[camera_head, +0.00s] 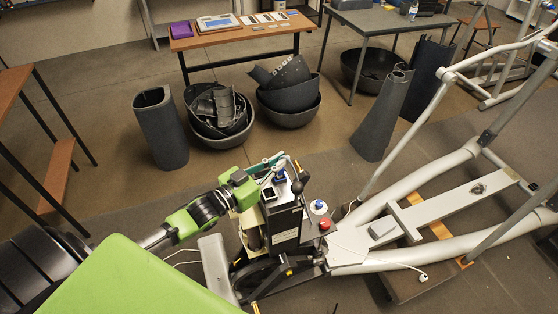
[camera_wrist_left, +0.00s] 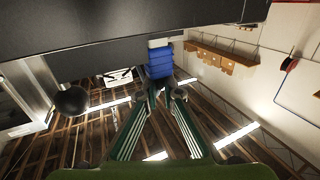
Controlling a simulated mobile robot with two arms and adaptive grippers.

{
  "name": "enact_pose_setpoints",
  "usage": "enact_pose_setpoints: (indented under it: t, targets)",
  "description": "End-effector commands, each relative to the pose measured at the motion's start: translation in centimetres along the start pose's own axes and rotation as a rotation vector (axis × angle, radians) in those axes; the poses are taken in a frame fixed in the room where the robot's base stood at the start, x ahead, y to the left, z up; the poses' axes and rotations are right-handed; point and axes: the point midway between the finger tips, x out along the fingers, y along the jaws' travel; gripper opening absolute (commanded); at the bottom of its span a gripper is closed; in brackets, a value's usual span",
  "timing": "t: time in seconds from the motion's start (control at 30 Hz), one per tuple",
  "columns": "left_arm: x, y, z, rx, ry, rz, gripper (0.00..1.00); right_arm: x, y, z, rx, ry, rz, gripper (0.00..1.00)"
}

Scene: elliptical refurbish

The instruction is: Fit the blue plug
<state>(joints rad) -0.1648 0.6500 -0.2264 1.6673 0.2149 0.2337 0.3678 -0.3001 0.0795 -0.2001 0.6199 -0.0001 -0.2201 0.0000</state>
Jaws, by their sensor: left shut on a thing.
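My left gripper (camera_head: 272,166) reaches in from the left to the upper part of the elliptical machine's dark housing (camera_head: 285,222). In the left wrist view, its green fingers (camera_wrist_left: 160,97) are shut on the blue plug (camera_wrist_left: 160,64), a ribbed blue body with a pale end. The plug's pale end is close to a dark surface (camera_wrist_left: 75,45); I cannot tell whether it touches or is inserted. In the head view, the blue plug (camera_head: 280,177) shows small at the fingertips. My right gripper is not in view.
A black ball knob (camera_head: 298,187) stands beside the fingers and shows in the wrist view (camera_wrist_left: 71,101). A white-and-blue round part (camera_head: 318,207) and red knob (camera_head: 324,225) sit to the right. White frame tubes (camera_head: 400,255) extend right. Dark bowls (camera_head: 288,100) stand behind.

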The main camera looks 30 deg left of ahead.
Motion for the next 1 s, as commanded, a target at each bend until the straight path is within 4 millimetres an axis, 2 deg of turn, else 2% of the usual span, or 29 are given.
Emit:
enact_pose_setpoints:
  t: [1.0]
  targets:
    - [0.0,0.0,1.3,0.0,-0.001,0.0,0.0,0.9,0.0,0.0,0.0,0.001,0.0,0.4]
